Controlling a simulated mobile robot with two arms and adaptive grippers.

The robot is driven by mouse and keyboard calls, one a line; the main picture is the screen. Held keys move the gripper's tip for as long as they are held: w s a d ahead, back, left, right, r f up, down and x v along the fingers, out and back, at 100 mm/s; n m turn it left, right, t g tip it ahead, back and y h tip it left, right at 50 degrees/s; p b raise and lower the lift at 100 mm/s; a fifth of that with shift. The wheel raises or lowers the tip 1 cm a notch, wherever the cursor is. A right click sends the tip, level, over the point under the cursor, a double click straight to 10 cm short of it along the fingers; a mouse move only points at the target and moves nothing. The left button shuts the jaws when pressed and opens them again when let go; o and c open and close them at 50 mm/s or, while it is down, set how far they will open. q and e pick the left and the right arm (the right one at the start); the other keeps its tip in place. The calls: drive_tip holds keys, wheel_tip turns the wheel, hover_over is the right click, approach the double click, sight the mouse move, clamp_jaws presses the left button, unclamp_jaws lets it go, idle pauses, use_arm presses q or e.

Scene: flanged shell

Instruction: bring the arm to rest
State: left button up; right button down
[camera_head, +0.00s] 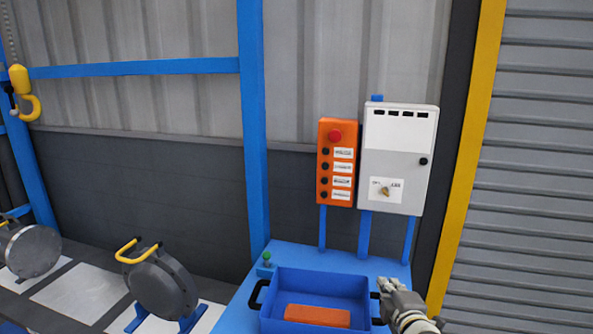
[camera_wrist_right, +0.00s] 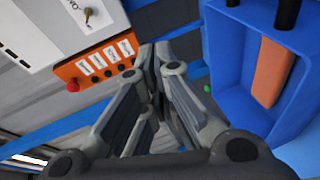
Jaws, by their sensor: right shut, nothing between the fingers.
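My right gripper (camera_head: 392,290) shows at the lower right of the head view, beside the right end of a blue bin. In the right wrist view its fingers (camera_wrist_right: 155,55) are closed together with nothing between them. The wrist view shows the fingers pointing toward the orange button box (camera_wrist_right: 98,65), apart from it as far as I can tell. My left gripper is in neither view.
The blue bin (camera_head: 362,288) holds an orange block (camera_head: 318,315) and stands on a blue table (camera_head: 240,300). An orange button box (camera_head: 336,160) and a grey cabinet (camera_head: 398,155) with a key stand behind. Flanged round shells (camera_head: 160,285) are at left; a yellow hook (camera_head: 30,105) hangs upper left.

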drive_tip(key=s+a+f+m+g, duration=0.1)
drive_tip(key=s+f+m+g, duration=0.25)
drive_tip(key=s+f, duration=0.5)
drive_tip(key=s+a+f+m+g, duration=0.1)
drive_tip(key=s+f+m+g, duration=0.3)
drive_tip(key=s, duration=0.8)
drive_tip(key=s+f+m+g, duration=0.2)
drive_tip(key=s+m, duration=0.2)
drive_tip(key=s, duration=0.7)
drive_tip(key=s+f+m+g, duration=0.2)
drive_tip(key=s+m+g, duration=0.1)
drive_tip(key=s, duration=0.7)
wheel_tip(320, 180, down, 27)
drive_tip(key=s, duration=0.1)
drive_tip(key=s+d+f+g+b, duration=0.1)
drive_tip(key=s+d+f+g, duration=0.1)
drive_tip(key=s+f, duration=1.5)
drive_tip(key=shift+d, duration=0.65)
drive_tip(key=shift+f, duration=0.1)
